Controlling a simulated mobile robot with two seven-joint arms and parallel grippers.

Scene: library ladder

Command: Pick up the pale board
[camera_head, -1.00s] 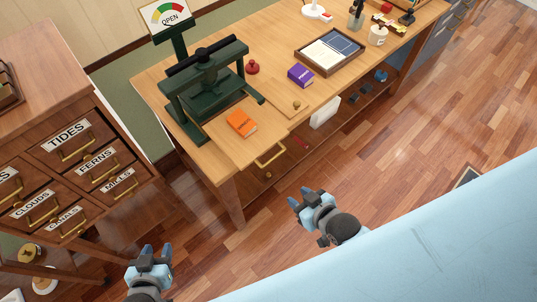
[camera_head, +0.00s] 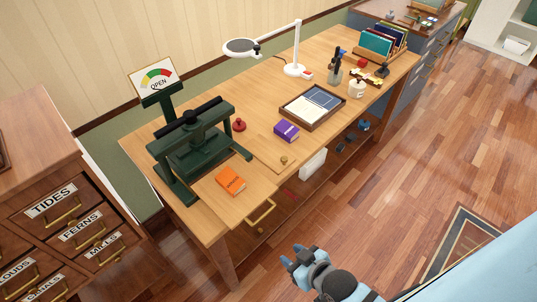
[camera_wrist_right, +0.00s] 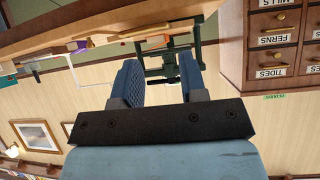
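A pale, whitish slab (camera_head: 313,163) stands upright under the front edge of the wooden desk; it is the piece that looks most like the pale board. A light wooden panel (camera_head: 228,208) lies at the desk's front, with an orange book (camera_head: 230,180) on it; I cannot tell if it is a loose board. My right gripper (camera_head: 291,256) is out in front of the desk, apart from both. In the right wrist view its fingers (camera_wrist_right: 158,68) are spread with nothing between them. My left gripper is not in view.
A dark green press (camera_head: 195,145) stands on the desk (camera_head: 265,90) near a purple book (camera_head: 286,131) and a framed tray (camera_head: 312,105). A brass handle (camera_head: 262,212) sticks out at the desk front. A drawer cabinet (camera_head: 40,180) stands at left. The floor (camera_head: 400,190) at right is open.

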